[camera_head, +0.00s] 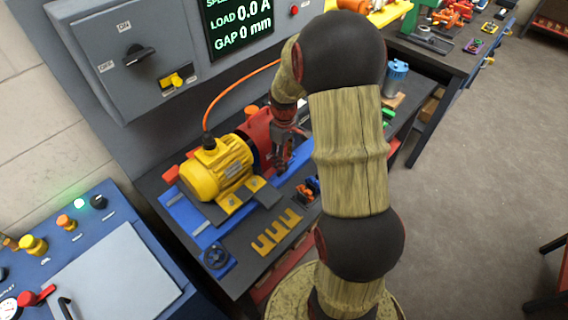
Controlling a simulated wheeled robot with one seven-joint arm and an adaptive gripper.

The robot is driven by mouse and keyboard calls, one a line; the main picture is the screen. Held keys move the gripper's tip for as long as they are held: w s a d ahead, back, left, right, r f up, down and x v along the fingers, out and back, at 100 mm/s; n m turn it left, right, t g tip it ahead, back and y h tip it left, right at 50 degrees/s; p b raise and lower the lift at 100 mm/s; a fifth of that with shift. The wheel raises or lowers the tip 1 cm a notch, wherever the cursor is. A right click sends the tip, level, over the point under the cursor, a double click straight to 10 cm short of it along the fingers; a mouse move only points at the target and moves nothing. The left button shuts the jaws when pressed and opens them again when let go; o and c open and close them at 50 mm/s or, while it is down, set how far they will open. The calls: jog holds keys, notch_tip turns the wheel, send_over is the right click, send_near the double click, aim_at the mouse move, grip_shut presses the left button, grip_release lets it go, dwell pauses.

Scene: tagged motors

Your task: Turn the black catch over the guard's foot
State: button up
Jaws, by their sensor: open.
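My gripper (281,164), dark with red parts, points down beside the red guard (257,131) on the bench. The guard stands at the right end of the yellow motor (217,168), and my gripper and wrist cover part of it. I cannot clearly make out the black catch or the guard's foot; they are small or hidden around my gripper. The fingers look open, with nothing visible held between them. I cannot tell whether they touch anything.
The motor sits on a blue base (190,214) with a black handwheel (215,256). A yellow slotted plate (276,232) lies in front. An orange cable (240,88) rises from the motor. A grey switch box (140,58) hangs behind. A blue console (105,230) stands at left.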

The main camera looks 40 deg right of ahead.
jog(key=shift+f, duration=1.55)
jog(key=shift+c, duration=0.7)
grip_shut()
